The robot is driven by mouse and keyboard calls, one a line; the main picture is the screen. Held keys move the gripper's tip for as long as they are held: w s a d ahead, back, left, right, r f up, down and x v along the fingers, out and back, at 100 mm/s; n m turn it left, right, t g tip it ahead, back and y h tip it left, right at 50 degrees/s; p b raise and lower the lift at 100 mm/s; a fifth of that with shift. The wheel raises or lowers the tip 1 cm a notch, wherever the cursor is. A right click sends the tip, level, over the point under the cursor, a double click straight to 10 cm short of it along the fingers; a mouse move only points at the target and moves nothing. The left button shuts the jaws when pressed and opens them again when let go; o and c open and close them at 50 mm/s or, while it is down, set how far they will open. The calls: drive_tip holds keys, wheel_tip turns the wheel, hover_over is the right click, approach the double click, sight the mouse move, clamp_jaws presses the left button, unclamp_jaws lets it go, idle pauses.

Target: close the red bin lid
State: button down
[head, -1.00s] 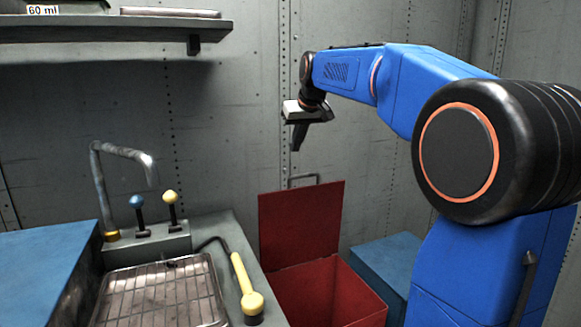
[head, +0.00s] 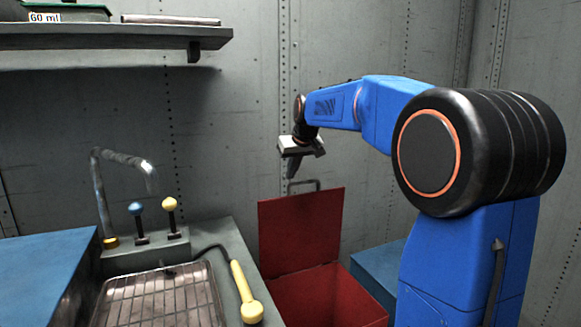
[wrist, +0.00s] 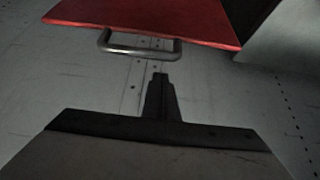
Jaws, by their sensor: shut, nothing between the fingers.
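The red bin (head: 345,297) stands on the floor right of the sink counter. Its red lid (head: 300,229) is open, standing up at the back of the bin near the wall. A grey metal handle (head: 318,184) sticks up at the lid's top edge. My gripper (head: 292,170) is shut and empty, just above and slightly left of the handle. In the wrist view the shut fingers (wrist: 160,82) point toward the handle (wrist: 140,48) and the lid (wrist: 150,18). A small gap shows between the fingertips and the handle there.
A sink counter with a faucet (head: 125,165), two levers and a yellow-handled brush (head: 243,290) is on the left. A blue box (head: 380,270) stands right of the bin. A shelf (head: 120,40) hangs at upper left. The riveted wall is close behind the lid.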

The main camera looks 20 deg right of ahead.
drive_tip(key=shift+s+f, duration=0.3)
drive_tip(key=shift+s, duration=0.65)
